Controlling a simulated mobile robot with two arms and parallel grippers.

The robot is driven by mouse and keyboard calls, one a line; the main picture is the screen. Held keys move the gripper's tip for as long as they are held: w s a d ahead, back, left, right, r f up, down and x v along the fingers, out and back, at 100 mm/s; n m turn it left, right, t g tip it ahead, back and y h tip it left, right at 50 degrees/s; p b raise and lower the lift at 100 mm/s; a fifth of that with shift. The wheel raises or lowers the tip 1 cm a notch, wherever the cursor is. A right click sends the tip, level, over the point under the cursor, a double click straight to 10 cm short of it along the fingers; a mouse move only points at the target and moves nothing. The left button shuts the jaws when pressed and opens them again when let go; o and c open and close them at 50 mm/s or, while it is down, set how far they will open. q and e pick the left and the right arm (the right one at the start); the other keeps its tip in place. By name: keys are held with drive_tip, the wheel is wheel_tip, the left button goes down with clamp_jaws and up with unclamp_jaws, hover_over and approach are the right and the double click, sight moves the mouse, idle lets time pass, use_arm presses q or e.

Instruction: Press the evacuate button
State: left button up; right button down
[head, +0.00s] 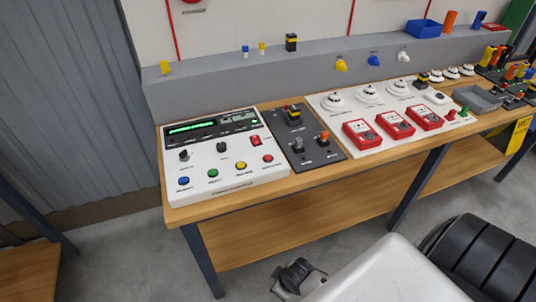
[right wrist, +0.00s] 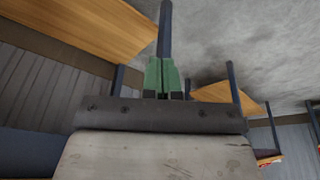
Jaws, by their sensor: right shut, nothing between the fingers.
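A white control panel (head: 222,180) with a green lit display (head: 192,127) sits at the left end of the wooden bench. Along its front edge are a blue button (head: 184,181), a green button (head: 213,173), a yellow button (head: 242,165) and a red button (head: 267,158). Their labels are too small to read, so I cannot tell which is the evacuate button. My right gripper (right wrist: 163,70), with green fingers, is shut and empty in the right wrist view. No button shows near its tips there. My left gripper is in neither view.
The bench (head: 194,213) also carries a dark switch plate (head: 304,155) and a white board with red call points (head: 361,134) and white detectors. A grey ledge (head: 215,90) runs behind. Grey floor lies in front of the bench.

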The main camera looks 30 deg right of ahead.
drive_tip(key=w+a+r+n+t+y, duration=0.1)
drive_tip(key=w+r, duration=0.2)
drive_tip(key=r, duration=0.5)
drive_tip(key=w+a+r+n, duration=0.1)
drive_tip(key=w+r+n, duration=0.15)
drive_tip(key=r, duration=0.45)
wheel_tip(320, 180, up, 20)
drive_tip(key=r+n+t+y+p, duration=0.1)
drive_tip(key=n+t+y+p, duration=0.1)
drive_tip(key=n+t, duration=0.35)
hover_over(268, 158)
drive_tip(key=n+g, duration=0.1)
drive_tip(key=g, duration=0.1)
drive_tip(key=shift+f, duration=0.25)
drive_tip(key=shift+f+b, duration=0.2)
drive_tip(key=shift+b, duration=0.15)
wheel_tip(268, 158, down, 9)
drive_tip(key=b, duration=0.6)
drive_tip(key=shift+r, duration=0.2)
